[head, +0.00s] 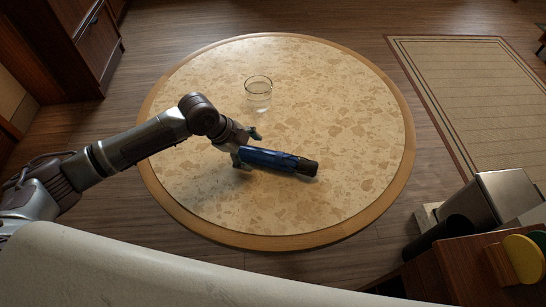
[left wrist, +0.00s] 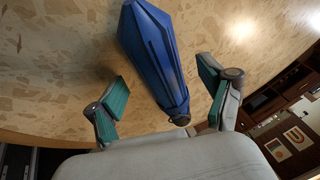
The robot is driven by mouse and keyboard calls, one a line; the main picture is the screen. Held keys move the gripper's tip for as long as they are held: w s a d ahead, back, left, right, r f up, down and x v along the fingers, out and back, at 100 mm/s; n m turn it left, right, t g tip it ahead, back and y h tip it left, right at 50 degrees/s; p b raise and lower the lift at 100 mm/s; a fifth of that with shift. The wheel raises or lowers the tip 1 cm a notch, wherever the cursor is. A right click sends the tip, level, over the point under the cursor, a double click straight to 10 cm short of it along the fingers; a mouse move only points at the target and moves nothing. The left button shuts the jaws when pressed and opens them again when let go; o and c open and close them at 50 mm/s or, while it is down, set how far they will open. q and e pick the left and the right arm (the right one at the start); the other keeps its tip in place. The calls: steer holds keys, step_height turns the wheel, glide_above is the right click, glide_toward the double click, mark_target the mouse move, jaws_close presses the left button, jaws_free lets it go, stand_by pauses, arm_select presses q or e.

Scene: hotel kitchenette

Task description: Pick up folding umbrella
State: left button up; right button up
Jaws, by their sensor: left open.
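The folding umbrella (head: 274,159) is blue with a dark handle end and lies on the round table (head: 347,120), its handle pointing right. My left gripper (head: 248,147) is at the umbrella's left end, with its fingers apart. In the left wrist view the umbrella (left wrist: 157,58) runs from the top down to the space between the open green-padded fingers of the gripper (left wrist: 164,100). My right gripper is not in view.
A clear glass (head: 258,94) stands on the table behind the gripper. The right side of the tabletop is clear. A pale curved seat-back edge (head: 130,270) is in front, and a metal bin (head: 508,195) stands at the right.

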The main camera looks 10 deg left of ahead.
arm_select(q)
steer(key=shift+x, duration=0.8)
steer(key=shift+r, duration=0.1)
steer(key=c, duration=1.5)
